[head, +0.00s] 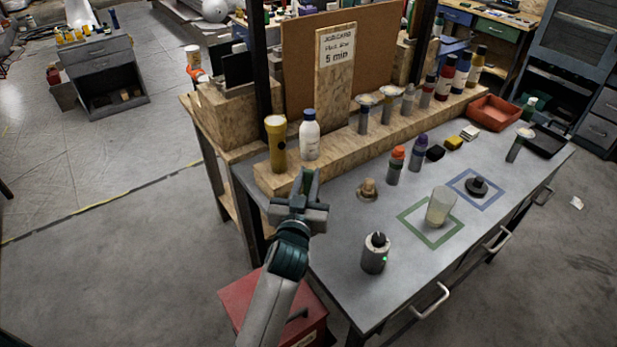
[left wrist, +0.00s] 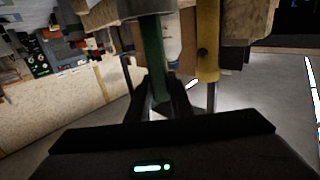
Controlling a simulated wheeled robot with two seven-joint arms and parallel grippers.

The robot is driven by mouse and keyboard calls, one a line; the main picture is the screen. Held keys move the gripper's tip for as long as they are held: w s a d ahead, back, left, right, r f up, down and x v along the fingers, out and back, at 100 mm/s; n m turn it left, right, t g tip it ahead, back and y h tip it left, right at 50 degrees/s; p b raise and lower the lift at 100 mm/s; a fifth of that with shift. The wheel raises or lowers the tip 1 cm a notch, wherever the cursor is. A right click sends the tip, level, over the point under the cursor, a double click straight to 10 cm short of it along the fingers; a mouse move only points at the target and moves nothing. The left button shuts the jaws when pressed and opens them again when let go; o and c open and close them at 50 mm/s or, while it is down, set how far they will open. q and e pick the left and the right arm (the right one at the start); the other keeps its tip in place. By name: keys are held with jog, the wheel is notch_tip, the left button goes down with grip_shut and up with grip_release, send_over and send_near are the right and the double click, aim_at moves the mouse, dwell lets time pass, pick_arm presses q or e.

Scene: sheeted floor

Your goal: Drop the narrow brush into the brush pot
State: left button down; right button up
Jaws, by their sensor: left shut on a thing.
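My left gripper (head: 308,183) is over the left end of the bench, in front of the wooden ledge. It is shut on a slim green piece, which shows between the dark fingers in the left wrist view (left wrist: 153,62). I take this to be the narrow brush; its far end is hidden. A translucent cup (head: 440,207), which looks like the brush pot, stands upright inside a green square outline, well to the right of the gripper. My right gripper is not in view.
A grey canister (head: 375,254) stands near the front edge. Orange-capped (head: 396,166) and purple-capped (head: 418,154) bottles stand behind the cup. A black object (head: 478,188) sits in a blue square. A yellow bottle (head: 276,144) and a white bottle (head: 309,137) stand on the ledge near my gripper.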

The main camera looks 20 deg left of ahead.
pick_arm(q)
jog(key=shift+f, duration=0.1)
jog(key=c, duration=1.5)
grip_release()
jog(key=shift+s, duration=0.1)
